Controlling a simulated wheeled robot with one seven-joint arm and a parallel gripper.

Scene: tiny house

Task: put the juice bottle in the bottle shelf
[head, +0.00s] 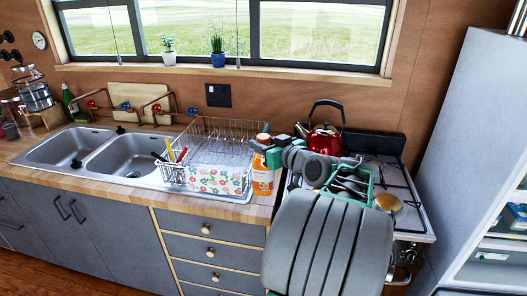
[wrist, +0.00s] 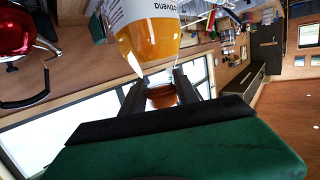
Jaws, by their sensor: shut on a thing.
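The juice bottle (head: 262,180) is orange with a white label and stands upright beside the dish rack, near the counter's front edge. I cannot tell whether its base touches the counter. My gripper (head: 263,146) reaches it from the right and is shut on its upper part, near the cap. In the wrist view, which is upside down, the orange juice bottle (wrist: 150,38) rises between and beyond the fingers of my gripper (wrist: 162,92). No bottle shelf can be clearly made out; an open grey unit (head: 490,245) with shelves stands at the right edge.
The wire dish rack (head: 215,140) with a flowered cloth is just left of the bottle. A red kettle (head: 324,142) and a stove (head: 395,175) are at the right, behind my arm. A double sink (head: 125,155) is further left. Open wood floor lies at lower left.

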